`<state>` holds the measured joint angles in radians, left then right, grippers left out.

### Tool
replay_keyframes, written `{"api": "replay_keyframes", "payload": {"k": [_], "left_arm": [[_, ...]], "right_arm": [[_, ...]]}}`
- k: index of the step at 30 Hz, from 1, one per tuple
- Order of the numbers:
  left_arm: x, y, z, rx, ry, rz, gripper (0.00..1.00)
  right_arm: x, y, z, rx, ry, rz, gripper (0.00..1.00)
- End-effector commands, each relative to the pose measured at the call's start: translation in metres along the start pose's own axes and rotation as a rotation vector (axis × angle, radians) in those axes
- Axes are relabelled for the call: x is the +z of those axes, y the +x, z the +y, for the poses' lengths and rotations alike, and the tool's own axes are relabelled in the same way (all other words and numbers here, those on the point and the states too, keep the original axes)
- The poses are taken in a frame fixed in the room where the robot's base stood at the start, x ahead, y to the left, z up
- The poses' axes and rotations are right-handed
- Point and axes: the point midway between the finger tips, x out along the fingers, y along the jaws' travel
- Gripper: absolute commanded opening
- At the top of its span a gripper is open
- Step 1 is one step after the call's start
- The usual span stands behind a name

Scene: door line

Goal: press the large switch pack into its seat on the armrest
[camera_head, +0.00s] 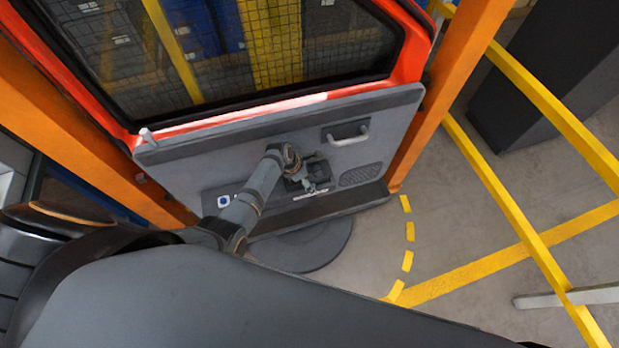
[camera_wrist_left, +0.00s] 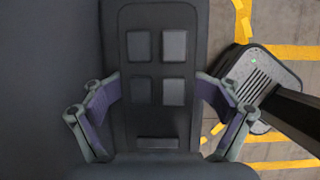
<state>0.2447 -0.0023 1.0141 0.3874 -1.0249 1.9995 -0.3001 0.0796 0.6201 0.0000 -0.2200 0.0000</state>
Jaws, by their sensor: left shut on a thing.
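The large switch pack (camera_wrist_left: 158,58) is a dark grey plate with four square buttons and a small bar at its lower end, in the left wrist view. My left gripper (camera_wrist_left: 158,112) is shut on it, one finger at each long side. In the head view my left gripper (camera_head: 312,181) is at the lower middle of the door's grey inner panel, over the dark armrest (camera_head: 352,203). The gripper and wrist hide much of the pack and seat there, and I cannot tell whether the pack touches the seat. My right gripper is not in view.
The door has a red frame (camera_head: 417,50) and a meshed window. Its grey panel (camera_head: 235,145) carries a pull handle (camera_head: 347,135), a speaker grille (camera_head: 361,175) and a blue button (camera_head: 223,201). Orange posts flank it. A round dark base (camera_head: 305,250) lies below. Yellow rails stand right.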

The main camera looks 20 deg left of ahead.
Motion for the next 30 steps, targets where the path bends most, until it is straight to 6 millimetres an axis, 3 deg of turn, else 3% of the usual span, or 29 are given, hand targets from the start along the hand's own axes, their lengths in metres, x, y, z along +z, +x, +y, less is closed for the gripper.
{"api": "replay_keyframes", "payload": {"k": [1, 5, 6, 10, 20, 23, 30], "left_arm": [[-0.022, 0.011, -0.013, -0.029, -0.010, 0.038, 0.22], [-0.022, 0.011, -0.013, -0.029, -0.011, 0.038, 0.22], [-0.022, 0.011, -0.013, -0.029, -0.011, 0.038, 0.84], [-0.022, 0.011, -0.013, -0.029, -0.011, 0.038, 1.00], [-0.021, 0.003, -0.013, -0.027, -0.011, 0.036, 1.00], [-0.019, -0.012, -0.013, -0.023, -0.010, 0.035, 1.00], [-0.007, -0.069, -0.013, -0.009, -0.002, 0.019, 1.00]], "right_arm": [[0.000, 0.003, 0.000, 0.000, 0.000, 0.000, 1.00], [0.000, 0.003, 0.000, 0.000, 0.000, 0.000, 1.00], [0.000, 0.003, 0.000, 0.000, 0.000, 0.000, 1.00], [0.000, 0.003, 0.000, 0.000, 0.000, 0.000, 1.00], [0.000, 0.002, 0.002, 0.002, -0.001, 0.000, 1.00], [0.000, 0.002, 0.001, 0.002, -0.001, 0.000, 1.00], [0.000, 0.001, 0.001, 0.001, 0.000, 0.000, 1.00]]}}
